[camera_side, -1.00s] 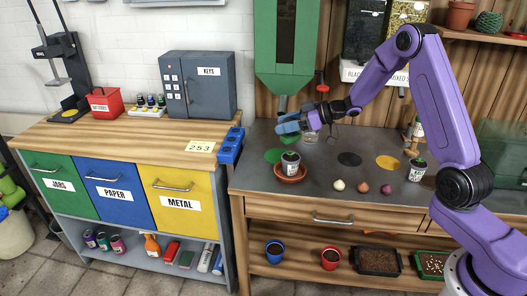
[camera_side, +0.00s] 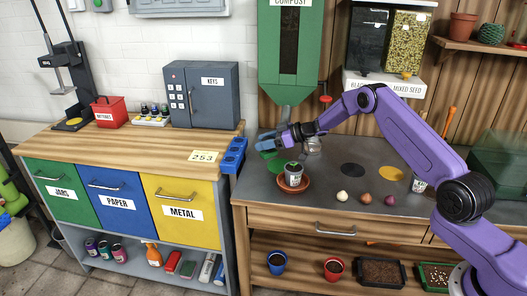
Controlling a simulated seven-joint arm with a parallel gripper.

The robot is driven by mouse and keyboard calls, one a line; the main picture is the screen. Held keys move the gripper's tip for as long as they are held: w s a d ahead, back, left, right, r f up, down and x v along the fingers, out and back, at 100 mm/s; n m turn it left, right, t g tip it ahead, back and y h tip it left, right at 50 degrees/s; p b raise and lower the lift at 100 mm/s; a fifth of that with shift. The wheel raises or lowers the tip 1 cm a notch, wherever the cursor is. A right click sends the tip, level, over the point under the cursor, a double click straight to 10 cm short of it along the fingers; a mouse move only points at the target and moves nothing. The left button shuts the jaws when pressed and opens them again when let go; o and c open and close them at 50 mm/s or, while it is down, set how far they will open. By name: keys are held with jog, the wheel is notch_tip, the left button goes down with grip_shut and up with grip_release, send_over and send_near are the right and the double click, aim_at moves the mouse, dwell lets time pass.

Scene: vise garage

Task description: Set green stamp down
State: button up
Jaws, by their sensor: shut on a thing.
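My gripper (camera_side: 268,144) has blue fingers and is low over the left back part of the grey counter (camera_side: 320,190). It is shut on a small green thing (camera_side: 267,154), which I take to be the green stamp; the fingers hide most of it. A flat green disc (camera_side: 279,166) lies on the counter just below it, partly hidden by the labelled pot. I cannot tell whether the stamp touches the disc or counter.
A labelled pot (camera_side: 293,175) stands in a terracotta saucer (camera_side: 307,184) close in front of my gripper. A green compost hopper (camera_side: 290,60) hangs above. A black disc (camera_side: 352,170) and a yellow disc (camera_side: 390,173) lie to the right.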

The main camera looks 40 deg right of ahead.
jog(key=shift+w+f, duration=0.4)
jog(key=shift+f, duration=1.65)
jog(key=shift+f, duration=0.15)
jog(key=o, duration=1)
jog(key=shift+o, duration=0.2)
